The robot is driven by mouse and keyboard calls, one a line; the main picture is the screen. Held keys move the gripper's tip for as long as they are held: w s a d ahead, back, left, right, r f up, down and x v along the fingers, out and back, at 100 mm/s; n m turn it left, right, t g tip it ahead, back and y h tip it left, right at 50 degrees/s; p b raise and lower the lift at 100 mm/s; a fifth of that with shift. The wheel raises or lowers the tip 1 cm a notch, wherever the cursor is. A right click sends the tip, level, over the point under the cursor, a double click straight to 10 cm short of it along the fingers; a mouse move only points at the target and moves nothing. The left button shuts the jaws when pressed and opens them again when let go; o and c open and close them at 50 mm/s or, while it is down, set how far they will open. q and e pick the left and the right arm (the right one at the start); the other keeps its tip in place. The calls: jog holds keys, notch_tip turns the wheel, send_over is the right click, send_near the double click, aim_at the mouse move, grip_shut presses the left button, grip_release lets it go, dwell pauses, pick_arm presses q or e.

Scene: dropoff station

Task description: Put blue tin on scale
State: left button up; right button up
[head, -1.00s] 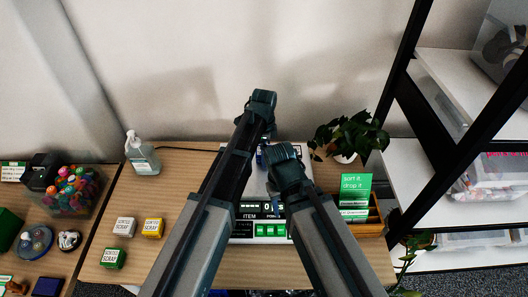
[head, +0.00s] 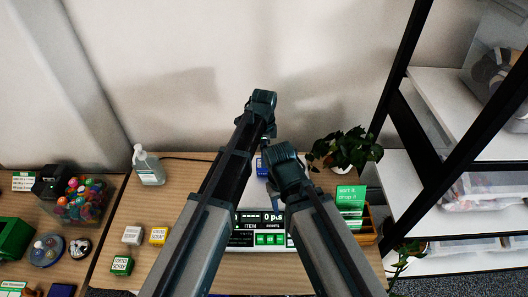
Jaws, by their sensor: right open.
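The scale (head: 272,248) stands on the wooden table with its display and green buttons at the front; my arms hide much of its plate. A blue tin (head: 262,167) shows as a small blue patch between my two arms, over the scale's plate, mostly hidden. It appears to rest there, but its contact with the plate is hidden. My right gripper (head: 285,155) is open just right of the tin. My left gripper (head: 263,104) is farther up in the picture, beyond the tin, and its jaws do not show clearly.
A pump bottle (head: 148,166) is at the back left. A potted plant (head: 347,149) and a green sign (head: 349,199) are right of the scale, near a black-framed shelf (head: 440,93).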

pick_arm(q)
notch_tip(320, 180, up, 5)
jog(key=p, duration=0.4)
jog(key=shift+r, duration=0.15)
jog(key=s+a+n, duration=1.7)
jog(key=n, duration=0.1)
jog(key=s+d+m+y, duration=0.1)
jog(key=s+d+m, duration=0.2)
jog(key=d, duration=0.8)
jog(key=shift+s+m, duration=0.4)
jog(key=shift+s, duration=0.6)
